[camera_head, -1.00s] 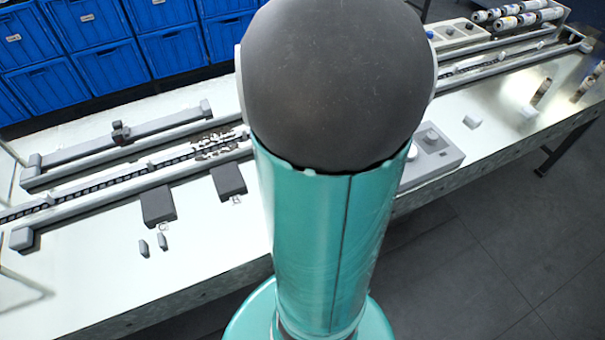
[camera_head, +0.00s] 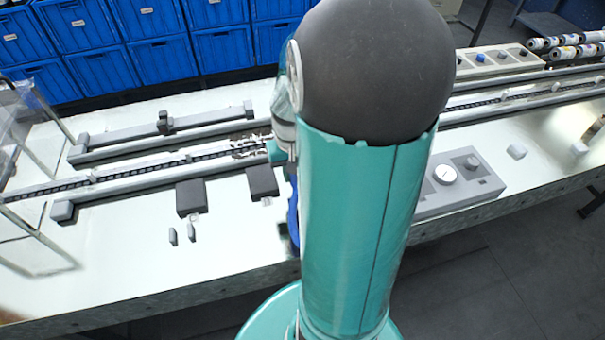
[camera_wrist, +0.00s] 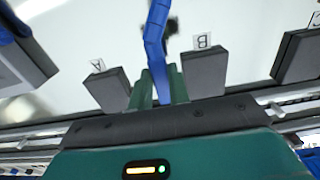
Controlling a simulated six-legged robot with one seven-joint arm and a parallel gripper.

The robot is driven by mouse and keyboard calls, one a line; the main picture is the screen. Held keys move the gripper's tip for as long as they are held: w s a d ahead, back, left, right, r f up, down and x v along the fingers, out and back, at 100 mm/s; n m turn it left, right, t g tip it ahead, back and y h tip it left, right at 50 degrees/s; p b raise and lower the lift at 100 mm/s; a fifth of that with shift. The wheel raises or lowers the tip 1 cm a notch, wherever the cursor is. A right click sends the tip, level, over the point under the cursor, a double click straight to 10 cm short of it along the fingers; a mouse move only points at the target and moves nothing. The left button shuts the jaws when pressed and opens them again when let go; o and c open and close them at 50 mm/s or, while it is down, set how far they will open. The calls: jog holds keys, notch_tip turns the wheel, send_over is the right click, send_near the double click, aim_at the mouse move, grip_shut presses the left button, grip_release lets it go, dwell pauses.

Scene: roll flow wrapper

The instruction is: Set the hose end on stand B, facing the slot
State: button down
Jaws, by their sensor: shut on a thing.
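In the wrist view my gripper (camera_wrist: 159,90) is shut on a blue hose (camera_wrist: 156,40), which runs from between its green fingers to the top edge. Stand B (camera_wrist: 205,73), a dark grey block with a "B" tag, is just right of the fingers. Stand A (camera_wrist: 107,91), a similar block with an "A" tag, is just left. The gripped hose end is hidden by the fingers, and I cannot make out a slot.
Another tagged dark block (camera_wrist: 298,55) stands at the right of the wrist view, and one (camera_wrist: 22,65) with blue on it at the left. Two dark blocks (camera_head: 190,197) (camera_head: 262,181) stand before the conveyor (camera_head: 130,172). A control box (camera_head: 455,187) is right. The table's front left is mostly clear.

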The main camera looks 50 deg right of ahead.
send_over(263, 181)
jog(key=shift+a, duration=0.1)
dwell(0.7)
dwell(0.4)
jog(key=shift+f, duration=2.1)
jog(key=shift+f, duration=0.35)
jog(key=c, duration=1.2)
grip_release()
jog(key=shift+c, duration=0.2)
notch_tip(263, 181, up, 14)
jog(key=shift+f, duration=0.15)
